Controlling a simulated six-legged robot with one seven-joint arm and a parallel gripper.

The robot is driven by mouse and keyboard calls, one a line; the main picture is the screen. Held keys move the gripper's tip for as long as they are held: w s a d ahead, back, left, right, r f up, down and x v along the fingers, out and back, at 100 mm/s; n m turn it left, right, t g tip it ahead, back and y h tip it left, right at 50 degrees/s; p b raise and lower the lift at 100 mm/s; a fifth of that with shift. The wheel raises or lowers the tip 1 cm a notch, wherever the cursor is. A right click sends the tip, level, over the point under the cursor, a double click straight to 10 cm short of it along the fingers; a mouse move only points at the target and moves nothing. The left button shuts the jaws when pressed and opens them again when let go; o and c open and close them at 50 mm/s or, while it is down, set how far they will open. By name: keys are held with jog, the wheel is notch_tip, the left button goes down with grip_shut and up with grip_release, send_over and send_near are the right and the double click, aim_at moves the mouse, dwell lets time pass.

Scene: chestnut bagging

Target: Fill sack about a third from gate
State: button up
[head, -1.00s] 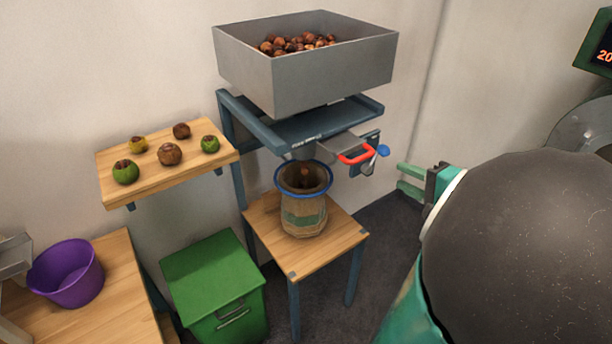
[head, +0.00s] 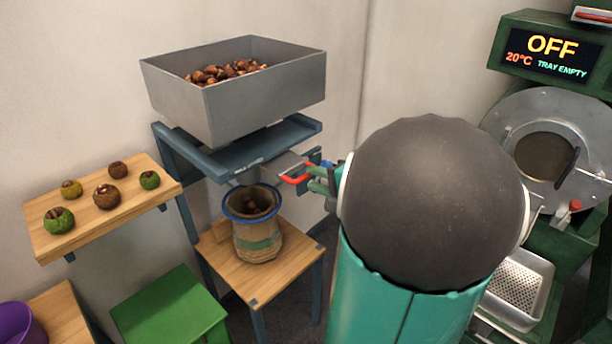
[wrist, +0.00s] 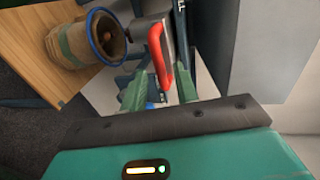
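The grey hopper (head: 235,105) holds a heap of brown chestnuts. Below it, a grey gate plate (head: 277,166) with a red handle (head: 296,180) sticks out over the sack. The burlap sack (head: 257,240), with a blue rim and green band, stands upright and open on a small wooden table under the outlet. Some brown chestnuts show inside its mouth; how deep they lie is unclear. My gripper (head: 314,179) is at the handle. In the wrist view, its green fingers (wrist: 161,84) are spread, with the red handle (wrist: 157,50) between them near the tips.
A wooden shelf (head: 130,205) at left carries several green and brown fruits. A green machine with an "OFF" display (head: 550,50) and a perforated tray (head: 520,288) are at right.

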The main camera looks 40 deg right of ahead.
aim_at(296, 168)
jog(key=shift+x, duration=1.9)
jog(key=shift+c, duration=0.2)
grip_shut()
jog(key=shift+w+r, duration=0.1)
jog(key=shift+w, duration=2.1)
jog(key=shift+a, duration=0.1)
jog(key=shift+o, duration=0.2)
grip_release()
jog(key=shift+w, duration=0.15)
